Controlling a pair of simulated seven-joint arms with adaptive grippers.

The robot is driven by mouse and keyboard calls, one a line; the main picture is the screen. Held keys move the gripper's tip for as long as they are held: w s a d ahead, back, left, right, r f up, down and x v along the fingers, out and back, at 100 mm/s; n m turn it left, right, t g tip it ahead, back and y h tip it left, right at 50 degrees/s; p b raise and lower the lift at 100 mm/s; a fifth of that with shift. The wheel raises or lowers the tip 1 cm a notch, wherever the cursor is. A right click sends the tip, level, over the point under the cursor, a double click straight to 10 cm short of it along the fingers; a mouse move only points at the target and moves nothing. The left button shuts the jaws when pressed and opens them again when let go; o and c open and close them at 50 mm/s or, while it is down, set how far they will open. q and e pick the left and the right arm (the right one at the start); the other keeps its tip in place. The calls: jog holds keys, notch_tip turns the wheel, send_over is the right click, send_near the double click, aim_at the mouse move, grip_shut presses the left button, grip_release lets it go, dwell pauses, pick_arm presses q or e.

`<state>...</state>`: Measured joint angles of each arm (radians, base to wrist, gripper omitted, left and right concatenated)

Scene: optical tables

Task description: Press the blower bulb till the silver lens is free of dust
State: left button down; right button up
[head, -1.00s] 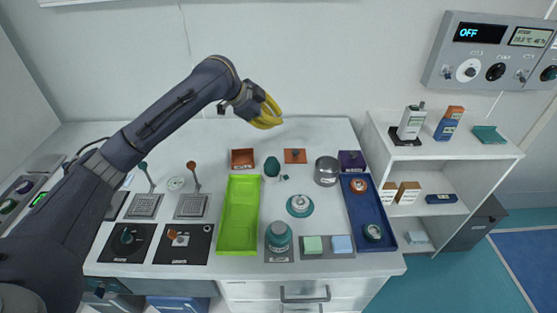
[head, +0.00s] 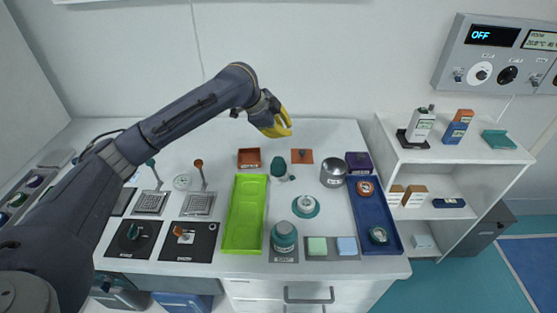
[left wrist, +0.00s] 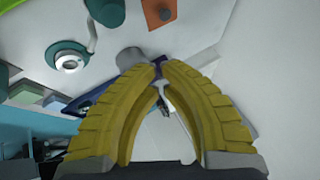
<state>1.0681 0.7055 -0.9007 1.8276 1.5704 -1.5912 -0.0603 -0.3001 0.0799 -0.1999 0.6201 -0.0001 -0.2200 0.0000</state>
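The blower bulb (head: 278,168), dark green with a small nozzle, stands upright behind the middle of the table. It shows partly at the top edge of the left wrist view (left wrist: 105,9). The silver lens (head: 305,205) lies on a round teal base in front and to the right of the bulb. It also shows in the left wrist view (left wrist: 68,62). Any dust is too small to tell. My left gripper (head: 287,122) is above the back of the table, apart from the bulb. Its yellow fingers bow outward and come together at the tips (left wrist: 160,72), empty. My right gripper is out of view.
A green tray (head: 233,241) lies left of the lens and a blue tray (head: 392,222) right of it. A silver cup (head: 332,171), an orange square (head: 302,153) and a teal jar (head: 284,236) stand near. A white shelf (head: 452,171) adjoins the table's right side.

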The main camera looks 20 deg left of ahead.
pick_arm(q)
jog(key=shift+f, duration=3.85)
jog(key=shift+f, duration=1.45)
jog(key=shift+r, duration=1.4)
jog(key=shift+r, duration=2.5)
